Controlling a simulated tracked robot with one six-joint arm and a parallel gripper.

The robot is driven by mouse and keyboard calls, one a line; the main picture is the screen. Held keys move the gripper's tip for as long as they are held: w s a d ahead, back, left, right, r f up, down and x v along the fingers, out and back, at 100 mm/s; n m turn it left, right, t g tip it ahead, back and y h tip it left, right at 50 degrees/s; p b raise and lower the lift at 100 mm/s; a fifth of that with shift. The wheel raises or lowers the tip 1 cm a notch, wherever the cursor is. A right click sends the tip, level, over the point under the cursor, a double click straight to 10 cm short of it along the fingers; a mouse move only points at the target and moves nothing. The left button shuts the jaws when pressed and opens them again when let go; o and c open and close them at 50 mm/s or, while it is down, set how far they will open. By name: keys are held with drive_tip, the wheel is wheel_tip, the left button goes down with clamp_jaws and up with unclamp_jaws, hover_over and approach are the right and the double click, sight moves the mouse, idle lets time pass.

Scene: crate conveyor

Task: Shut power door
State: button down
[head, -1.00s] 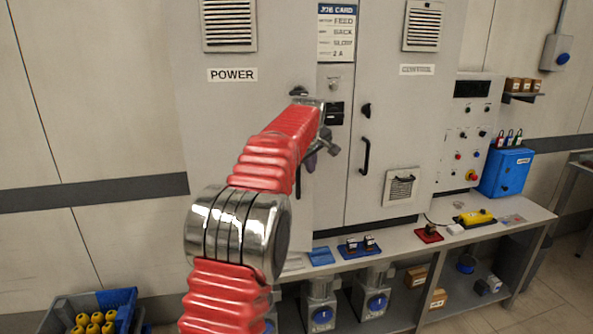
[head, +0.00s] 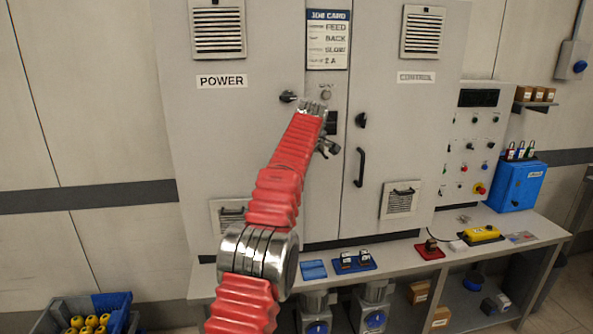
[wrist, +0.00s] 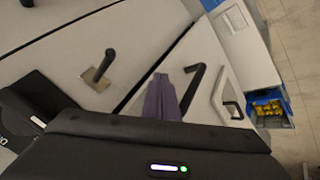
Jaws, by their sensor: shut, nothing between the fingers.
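The power door (head: 222,140) is the pale grey left door of the cabinet, under a POWER label (head: 222,81). It looks close to flush in the head view, but my arm covers part of its right edge, so I cannot tell if a gap remains. Its black knob (head: 288,97) shows left of my wrist. My gripper (wrist: 162,98) shows in the wrist view as purple fingers, shut and empty, in front of a pale panel beside a black bar handle (wrist: 192,86). Contact with the panel cannot be told. In the head view my arm mostly hides the gripper.
The control door (head: 400,150) stands right of the centre strip. A bench (head: 400,256) runs along the cabinet foot, bearing a yellow pendant (head: 480,234) and small blocks.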

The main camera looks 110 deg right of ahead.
drive_tip(key=shift+w+d, duration=0.2)
drive_tip(key=shift+d, duration=0.15)
drive_tip(key=shift+w, duration=0.1)
drive_tip(key=shift+a, duration=0.1)
idle(0.4)
drive_tip(key=s+a+r, duration=0.1)
drive_tip(key=a+r, duration=0.7)
drive_tip(key=a, duration=0.1)
idle(0.9)
